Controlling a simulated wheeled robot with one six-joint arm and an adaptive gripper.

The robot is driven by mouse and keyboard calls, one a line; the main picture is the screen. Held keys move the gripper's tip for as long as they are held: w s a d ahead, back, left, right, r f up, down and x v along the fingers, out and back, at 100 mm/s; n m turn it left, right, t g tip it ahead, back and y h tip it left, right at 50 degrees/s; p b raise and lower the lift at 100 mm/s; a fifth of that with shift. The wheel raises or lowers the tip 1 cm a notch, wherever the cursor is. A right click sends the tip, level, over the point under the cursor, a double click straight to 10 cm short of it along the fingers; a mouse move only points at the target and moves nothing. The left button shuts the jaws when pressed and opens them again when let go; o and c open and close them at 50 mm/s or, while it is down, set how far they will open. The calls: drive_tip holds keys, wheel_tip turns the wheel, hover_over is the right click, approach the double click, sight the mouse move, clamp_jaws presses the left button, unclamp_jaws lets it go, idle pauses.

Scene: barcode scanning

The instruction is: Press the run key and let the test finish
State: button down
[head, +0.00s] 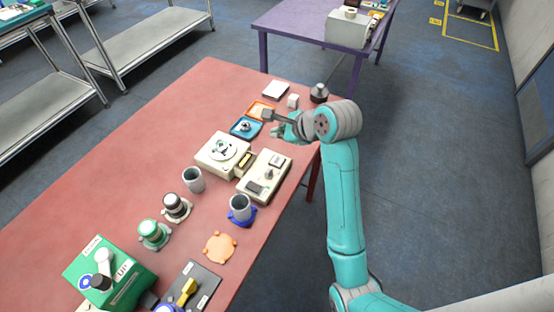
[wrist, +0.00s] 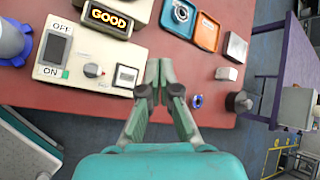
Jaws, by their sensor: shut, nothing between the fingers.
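The cream control box (head: 264,178) lies at the table's right edge in the head view. In the wrist view, the box (wrist: 75,40) carries an OFF/ON switch (wrist: 55,55), a small knob (wrist: 92,70) and a square white key with a dark border (wrist: 126,76). I take the square one as the run key; its print is unreadable. A display (wrist: 108,17) is lit and reads GOOD. It belongs to the tester with a round platter (head: 222,152). My gripper (wrist: 158,66) is shut and empty, just right of the square key. Contact cannot be told.
A blue tray (head: 241,134) and orange tray (head: 264,105) lie beyond the tester. A blue ring (wrist: 196,101) and white block (wrist: 226,73) are right of my gripper. Grey cups (head: 193,182) and a green machine (head: 122,280) stand nearer. The table's left side is clear.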

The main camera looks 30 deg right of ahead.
sight(278, 162)
drive_tip(key=shift+f, duration=4.4)
drive_tip(key=shift+f, duration=0.15)
drive_tip(key=shift+f, duration=0.3)
